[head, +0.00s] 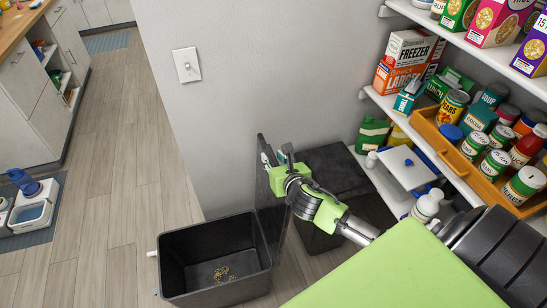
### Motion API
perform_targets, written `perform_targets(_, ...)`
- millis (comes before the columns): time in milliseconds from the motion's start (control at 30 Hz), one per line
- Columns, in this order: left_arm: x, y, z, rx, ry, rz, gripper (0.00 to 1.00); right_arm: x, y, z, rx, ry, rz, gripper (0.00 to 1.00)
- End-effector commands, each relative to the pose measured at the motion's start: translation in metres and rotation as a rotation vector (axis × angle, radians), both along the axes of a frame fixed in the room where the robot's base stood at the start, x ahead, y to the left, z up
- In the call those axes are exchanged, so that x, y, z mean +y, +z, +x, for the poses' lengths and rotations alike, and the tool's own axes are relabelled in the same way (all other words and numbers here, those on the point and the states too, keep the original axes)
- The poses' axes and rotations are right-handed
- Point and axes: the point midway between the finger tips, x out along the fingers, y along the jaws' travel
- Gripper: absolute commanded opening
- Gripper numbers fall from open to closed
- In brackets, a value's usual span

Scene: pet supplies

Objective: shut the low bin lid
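The low bin (168,262) is black and stands open on the floor, with some brown kibble (223,273) at its bottom. Its dark lid (270,200) stands about upright along the bin's right side. My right gripper (273,156), with green and grey parts, is at the upper part of the lid, on the side away from the bin's opening. The fingertips are close to the lid's top edge; whether they touch it cannot be made out. The gap between the fingers is not clear. My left gripper is not in view.
A second dark bin (338,168) with its top covered stands behind my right gripper, by the shelves. White shelves (408,100) hold boxes, cans and a wooden tray (451,151). A grey wall (250,60) stands behind.

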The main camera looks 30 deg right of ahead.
Motion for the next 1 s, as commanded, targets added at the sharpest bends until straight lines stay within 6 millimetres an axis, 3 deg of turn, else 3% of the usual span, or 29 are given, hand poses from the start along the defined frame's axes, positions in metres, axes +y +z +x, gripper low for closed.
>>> perform_targets(267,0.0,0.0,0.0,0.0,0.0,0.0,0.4,0.0,-0.001,0.002,0.0,0.001,0.001,0.26)
perform_targets(300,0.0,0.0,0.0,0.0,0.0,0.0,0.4,0.0,-0.001,0.002,0.0,0.001,0.001,0.24)
perform_targets(400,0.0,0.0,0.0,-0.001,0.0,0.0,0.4,0.0,-0.001,0.001,0.0,0.001,0.001,0.0)
perform_targets(667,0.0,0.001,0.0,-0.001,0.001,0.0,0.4,0.003,0.0,0.002,0.002,0.0,-0.003,0.0)
perform_targets(867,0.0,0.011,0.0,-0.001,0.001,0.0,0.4,0.03,0.004,0.01,0.012,0.003,-0.049,0.0)
perform_targets(1000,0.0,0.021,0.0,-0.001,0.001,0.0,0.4,0.07,0.005,0.02,0.03,0.003,-0.125,0.0)
